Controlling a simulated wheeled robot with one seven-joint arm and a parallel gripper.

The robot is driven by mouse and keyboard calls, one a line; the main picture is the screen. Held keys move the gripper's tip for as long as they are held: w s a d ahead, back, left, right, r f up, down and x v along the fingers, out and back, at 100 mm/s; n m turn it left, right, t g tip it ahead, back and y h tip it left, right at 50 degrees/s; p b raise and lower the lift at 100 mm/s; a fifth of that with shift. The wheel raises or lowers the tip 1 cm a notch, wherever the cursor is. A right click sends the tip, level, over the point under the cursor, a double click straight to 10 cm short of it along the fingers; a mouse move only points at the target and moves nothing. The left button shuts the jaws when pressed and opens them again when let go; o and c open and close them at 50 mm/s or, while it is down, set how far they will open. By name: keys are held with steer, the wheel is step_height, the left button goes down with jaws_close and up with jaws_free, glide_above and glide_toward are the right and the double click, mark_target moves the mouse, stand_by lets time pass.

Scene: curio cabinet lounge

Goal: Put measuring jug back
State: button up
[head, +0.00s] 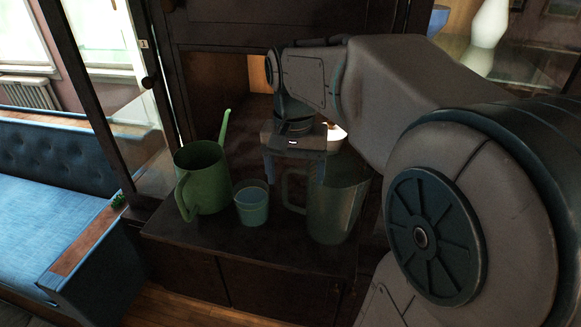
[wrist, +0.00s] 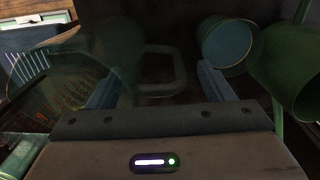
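The measuring jug (head: 338,212) is clear and greenish and stands upright on the dark cabinet ledge, with its handle (head: 290,190) toward the left. In the wrist view the jug's handle (wrist: 165,92) shows between my two fingers, with its dim see-through body (wrist: 118,45) to the left. My gripper (head: 297,180) is open, with its fingers spread wide and nothing clamped. It is at the jug's handle side, pointing down; I cannot tell whether a finger touches the jug. The left part of the jug is partly overlapped by a finger in the head view.
A green cup (head: 252,204) stands just left of the jug, close to one finger in the wrist view. A green watering can (head: 202,178) with a long spout stands further left. The dark ledge (head: 235,240) has bare room along its front. A glass door (head: 125,130) stands at left.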

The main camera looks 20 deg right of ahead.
steer(key=shift+r, duration=0.1)
step_height(320, 180, up, 12)
steer(key=shift+a, duration=0.15)
stand_by(0.5)
stand_by(0.4)
